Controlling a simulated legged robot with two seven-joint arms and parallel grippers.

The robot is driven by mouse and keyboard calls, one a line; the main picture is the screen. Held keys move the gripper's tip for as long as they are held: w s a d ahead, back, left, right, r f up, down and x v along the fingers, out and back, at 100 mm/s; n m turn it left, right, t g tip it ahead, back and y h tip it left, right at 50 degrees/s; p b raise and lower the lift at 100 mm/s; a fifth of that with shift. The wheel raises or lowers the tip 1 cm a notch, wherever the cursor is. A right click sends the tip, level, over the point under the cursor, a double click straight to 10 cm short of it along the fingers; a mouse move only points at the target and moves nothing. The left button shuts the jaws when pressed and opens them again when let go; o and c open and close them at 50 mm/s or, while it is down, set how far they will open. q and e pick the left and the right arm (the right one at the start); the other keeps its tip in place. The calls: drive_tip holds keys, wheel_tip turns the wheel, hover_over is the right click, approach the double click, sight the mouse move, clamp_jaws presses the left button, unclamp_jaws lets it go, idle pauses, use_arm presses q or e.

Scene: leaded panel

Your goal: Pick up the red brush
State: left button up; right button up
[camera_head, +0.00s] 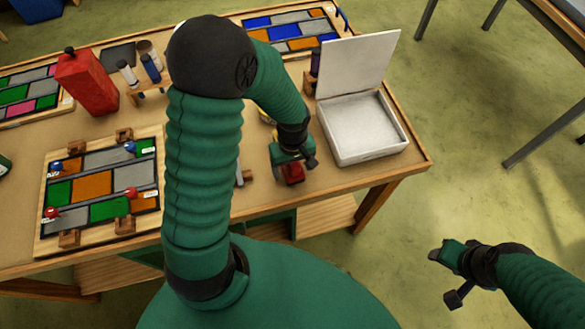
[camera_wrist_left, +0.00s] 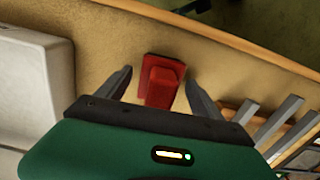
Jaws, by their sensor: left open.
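The red brush (camera_head: 292,174) lies on the table near its front edge, left of the white box. In the left wrist view the red brush (camera_wrist_left: 161,82) shows as a red block with a raised middle, between the two fingers. My left gripper (camera_head: 291,163) is just above it in the head view. In the left wrist view my left gripper (camera_wrist_left: 160,92) is open, one finger on each side of the brush, with gaps visible. Part of the brush is hidden by the gripper in the head view.
A white open-lidded box (camera_head: 365,139) stands right of the brush. A metal-barred rack (camera_wrist_left: 278,125) is close by in the left wrist view. A framed colored panel (camera_head: 100,190), a red can (camera_head: 86,84) and bottles stand left. The table's front edge is near.

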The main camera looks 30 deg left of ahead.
use_arm(q)
drive_tip(key=shift+d, duration=0.1)
drive_tip(key=shift+d+r, duration=0.15)
drive_tip(key=c, duration=1.6)
wheel_tip(320, 180, up, 10)
drive_tip(key=shift+r+p, duration=0.1)
drive_tip(key=shift+p, duration=0.3)
